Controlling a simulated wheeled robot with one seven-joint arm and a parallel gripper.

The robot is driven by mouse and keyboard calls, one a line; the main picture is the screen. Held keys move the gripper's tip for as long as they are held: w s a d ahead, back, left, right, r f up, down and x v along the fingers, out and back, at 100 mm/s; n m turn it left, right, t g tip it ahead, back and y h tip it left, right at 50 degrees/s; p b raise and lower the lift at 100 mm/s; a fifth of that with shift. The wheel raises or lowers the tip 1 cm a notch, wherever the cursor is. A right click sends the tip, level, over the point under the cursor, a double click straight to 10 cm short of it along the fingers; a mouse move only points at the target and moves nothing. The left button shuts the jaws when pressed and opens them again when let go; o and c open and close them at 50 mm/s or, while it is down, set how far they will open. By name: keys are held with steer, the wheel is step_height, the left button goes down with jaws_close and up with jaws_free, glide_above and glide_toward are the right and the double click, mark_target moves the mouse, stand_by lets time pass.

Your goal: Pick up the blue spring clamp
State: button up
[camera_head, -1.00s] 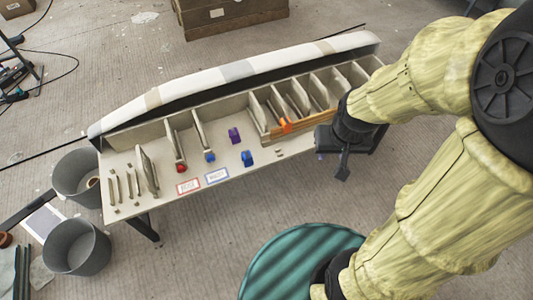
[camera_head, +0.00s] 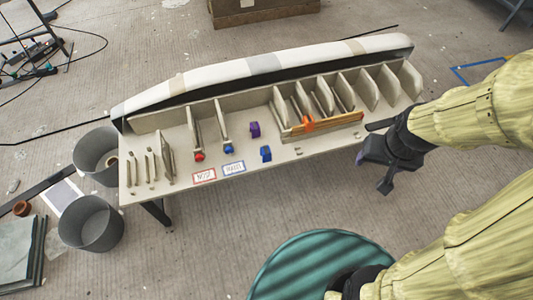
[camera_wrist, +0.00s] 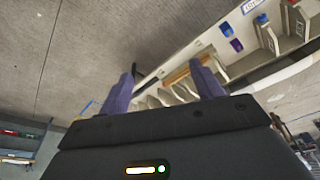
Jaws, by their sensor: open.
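A blue clamp-like piece (camera_head: 266,153) lies free near the front edge of the bench, just in front of a purple one (camera_head: 254,129). A second, smaller blue piece (camera_head: 229,149) sits at the front end of an upright rib. I cannot tell for sure which is the spring clamp. In the wrist view the free blue piece (camera_wrist: 227,28), the purple one (camera_wrist: 237,45) and the rib's blue piece (camera_wrist: 262,20) are at the upper right, beyond the fingers. My gripper (camera_head: 374,156) is open and empty, off the bench's front right. Its purple fingers (camera_wrist: 165,72) stand apart.
An orange clamp (camera_head: 308,123) sits on a wooden strip among upright ribs. A red piece (camera_head: 199,156) is on another rib. Red-bordered (camera_head: 204,176) and blue-bordered (camera_head: 233,168) labels lie at the front edge. Grey buckets (camera_head: 92,224) stand left; a teal round top (camera_head: 300,262) is in front.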

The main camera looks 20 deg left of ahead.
steer(key=w+a+f+n+t+y+b, duration=0.15)
steer(key=w+a+f+b, duration=0.25)
steer(key=f+b, duration=0.45)
steer(key=w+a+f+n+t+b, duration=0.1)
steer(key=w+a+f+t+b, duration=0.3)
steer(key=f+b, duration=0.5)
steer(key=w+a+f+n+t+y+b, duration=0.1)
steer(key=w+a+f+b, duration=0.2)
steer(key=w+f+b, duration=0.5)
steer(key=a+f+n+t+y+b, duration=0.1)
steer(key=a+f+t+y+b, duration=0.1)
steer(key=a+f+b, duration=0.3)
steer(key=s+a+f+n+t+y+b, duration=0.1)
steer(key=a+f+y+b, duration=0.2)
steer(key=f+b, duration=0.8)
steer(key=a+f+n+t+y+b, duration=0.1)
steer(key=a+f+t+y+b, duration=0.1)
steer(key=a+f+b, duration=0.5)
steer(key=f+b, duration=0.1)
steer(key=b, duration=0.2)
steer(key=shift+s+f+t, duration=0.2)
steer(key=shift+s+t, duration=0.1)
steer(key=shift+t, duration=0.05)
